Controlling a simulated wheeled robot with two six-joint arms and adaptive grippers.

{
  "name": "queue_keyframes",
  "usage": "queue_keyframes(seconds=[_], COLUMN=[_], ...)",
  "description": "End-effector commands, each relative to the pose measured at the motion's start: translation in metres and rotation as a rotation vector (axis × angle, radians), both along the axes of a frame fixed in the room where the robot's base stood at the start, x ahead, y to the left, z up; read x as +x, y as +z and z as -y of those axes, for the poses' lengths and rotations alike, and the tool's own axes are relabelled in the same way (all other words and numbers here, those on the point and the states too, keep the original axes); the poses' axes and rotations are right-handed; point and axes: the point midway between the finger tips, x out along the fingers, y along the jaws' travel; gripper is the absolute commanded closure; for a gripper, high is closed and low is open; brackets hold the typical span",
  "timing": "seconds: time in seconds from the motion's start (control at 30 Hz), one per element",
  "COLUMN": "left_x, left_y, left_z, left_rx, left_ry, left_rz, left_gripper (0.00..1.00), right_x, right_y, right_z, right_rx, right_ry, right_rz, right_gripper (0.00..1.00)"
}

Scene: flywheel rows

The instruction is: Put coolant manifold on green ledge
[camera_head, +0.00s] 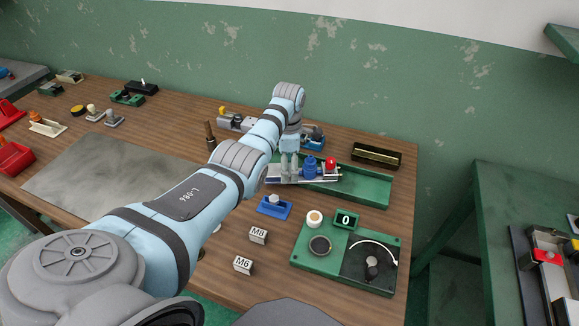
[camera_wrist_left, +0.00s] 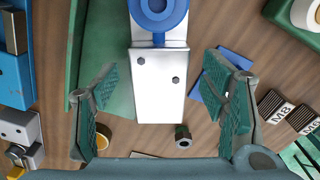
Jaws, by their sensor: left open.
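The coolant manifold appears to be the silver block (camera_head: 275,178) with a blue and a red round part, near the left end of a shallow green tray (camera_head: 370,188). In the left wrist view the silver block (camera_wrist_left: 158,95) shows a blue ring at the top. My left gripper (camera_head: 291,166) is over the block; in its wrist view the open fingers (camera_wrist_left: 160,85) stand on either side with gaps. How the block rests on the tray is unclear. A green ledge (camera_head: 565,42) juts from the wall at upper right. My right gripper is out of view.
A blue part (camera_head: 274,208), M8 block (camera_head: 258,235), M6 block (camera_head: 243,265) and green dial panel (camera_head: 318,266) are nearby. A black box (camera_head: 377,155) stands behind the tray. A green bench (camera_head: 510,190) is at right. The grey mat (camera_head: 105,175) is clear.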

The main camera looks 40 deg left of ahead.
Motion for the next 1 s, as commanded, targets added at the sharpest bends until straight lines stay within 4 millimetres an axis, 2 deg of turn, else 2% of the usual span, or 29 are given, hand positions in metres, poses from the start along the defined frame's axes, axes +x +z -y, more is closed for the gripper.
queue_keyframes(seconds=[0.2,0.3,0.4,0.53,1.0], left_x=[0.001,0.001,0.001,0.0,0.0], left_y=[0.062,0.087,0.103,0.112,0.111], left_z=[0.0,0.0,0.0,0.0,0.0], left_rx=[0.001,0.001,0.0,0.0,0.0], left_ry=[-0.001,-0.001,0.0,0.0,0.0], left_rz=[0.005,0.004,0.004,0.001,0.0], left_gripper=[0.34,0.34,0.34,0.34,0.34], right_x=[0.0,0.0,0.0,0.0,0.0], right_y=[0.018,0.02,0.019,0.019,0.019], right_z=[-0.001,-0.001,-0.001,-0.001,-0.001], right_rx=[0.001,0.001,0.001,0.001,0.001], right_ry=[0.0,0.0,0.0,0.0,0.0], right_rz=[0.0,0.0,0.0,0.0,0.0], right_gripper=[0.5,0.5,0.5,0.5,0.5])
